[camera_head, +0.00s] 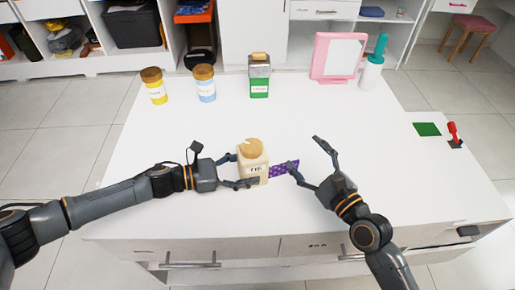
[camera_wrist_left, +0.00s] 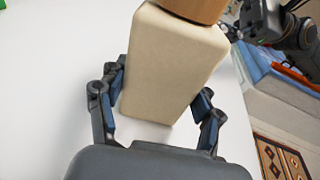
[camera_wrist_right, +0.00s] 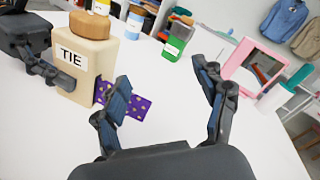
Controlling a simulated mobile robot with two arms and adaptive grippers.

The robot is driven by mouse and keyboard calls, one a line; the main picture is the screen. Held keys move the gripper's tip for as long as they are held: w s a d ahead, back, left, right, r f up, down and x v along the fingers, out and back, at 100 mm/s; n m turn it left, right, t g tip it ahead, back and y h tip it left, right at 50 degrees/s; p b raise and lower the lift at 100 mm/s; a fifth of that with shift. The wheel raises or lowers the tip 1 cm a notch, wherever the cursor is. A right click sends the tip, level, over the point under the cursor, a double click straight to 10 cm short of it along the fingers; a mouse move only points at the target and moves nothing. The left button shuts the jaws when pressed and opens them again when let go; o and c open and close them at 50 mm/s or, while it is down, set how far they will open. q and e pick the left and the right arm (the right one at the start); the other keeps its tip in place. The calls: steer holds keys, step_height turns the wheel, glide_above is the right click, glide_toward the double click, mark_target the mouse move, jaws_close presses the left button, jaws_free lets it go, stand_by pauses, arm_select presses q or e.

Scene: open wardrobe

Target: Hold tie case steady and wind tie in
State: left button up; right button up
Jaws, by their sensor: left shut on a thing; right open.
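The tie case (camera_head: 253,168) is a cream box with a round wooden knob on top (camera_head: 251,148) and a TIE label. It stands upright near the table's front. My left gripper (camera_head: 238,170) is shut on the case from the left; its fingers flank the case in the left wrist view (camera_wrist_left: 160,100). The purple, dotted tie (camera_head: 285,169) sticks out of the case's right side, and it also shows in the right wrist view (camera_wrist_right: 132,104). My right gripper (camera_head: 305,156) is open, to the right of the case, with one finger near the tie's end. I cannot tell whether it touches.
On the white table (camera_head: 180,130), a yellow jar (camera_head: 155,88), a blue jar (camera_head: 205,85) and a green-and-silver container (camera_head: 259,78) stand at the back. A pink mirror (camera_head: 338,57) and a teal-topped bottle (camera_head: 373,65) stand back right. A red lever (camera_head: 453,130) is at the right edge.

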steer(key=w+d+r+n+t+y, duration=0.1)
steer(key=w+r+n+y, duration=0.35)
steer(key=n, duration=1.35)
steer(key=n+g+y, duration=0.5)
steer(key=n+g, duration=0.6)
steer(key=n, duration=0.8)
glide_toward(262, 149)
steer(key=x, duration=1.2)
steer(key=shift+w+a+f, duration=0.15)
steer(key=shift+w, duration=0.1)
steer(key=c, duration=1.2)
